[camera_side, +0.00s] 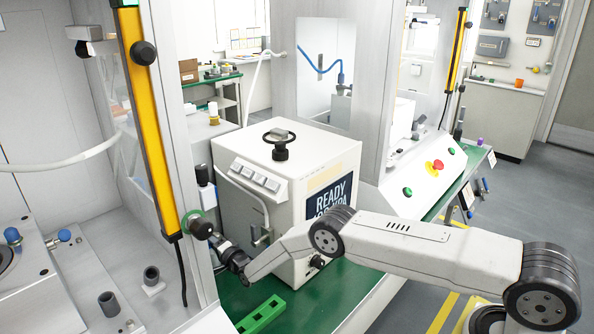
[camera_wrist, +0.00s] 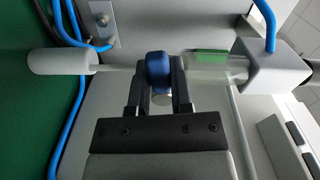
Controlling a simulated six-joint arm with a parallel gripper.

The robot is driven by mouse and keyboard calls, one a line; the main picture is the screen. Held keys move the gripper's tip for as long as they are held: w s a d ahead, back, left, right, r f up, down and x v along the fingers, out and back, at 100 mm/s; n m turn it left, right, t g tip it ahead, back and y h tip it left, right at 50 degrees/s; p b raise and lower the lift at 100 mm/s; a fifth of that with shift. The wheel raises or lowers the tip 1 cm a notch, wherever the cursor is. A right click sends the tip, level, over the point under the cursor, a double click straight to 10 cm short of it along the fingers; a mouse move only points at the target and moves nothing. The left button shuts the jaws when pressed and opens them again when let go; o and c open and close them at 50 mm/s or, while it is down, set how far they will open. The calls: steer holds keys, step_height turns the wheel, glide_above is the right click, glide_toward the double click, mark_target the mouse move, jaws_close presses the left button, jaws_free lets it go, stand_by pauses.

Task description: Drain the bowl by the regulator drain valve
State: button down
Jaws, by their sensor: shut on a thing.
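In the wrist view a dark blue knob (camera_wrist: 158,68) sits between the two fingers of my gripper (camera_wrist: 159,85), which is shut on it. It appears to be the drain valve. To its right is a clear bowl (camera_wrist: 228,72) with a green patch (camera_wrist: 208,57) in or behind it. The bowl meets a grey block (camera_wrist: 272,68), which appears to be the regulator body. Whether liquid is in the bowl I cannot tell. In the side view my gripper (camera_side: 238,262) is low beside the yellow-striped post; the valve and bowl cannot be made out there.
A white cylinder (camera_wrist: 62,63) on a thin rod lies left of the knob. Blue hoses (camera_wrist: 70,110) run nearby. In the side view a white box with a display (camera_side: 285,190) stands close to my arm, and a green block (camera_side: 260,314) lies on the bench in front.

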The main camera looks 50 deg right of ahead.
steer(key=shift+r+m, duration=0.2)
steer(key=shift+m, duration=0.7)
steer(key=c, duration=0.5)
jaws_free()
steer(key=shift+s, duration=0.1)
steer(key=shift+s, duration=3.8)
steer(key=shift+r, duration=0.15)
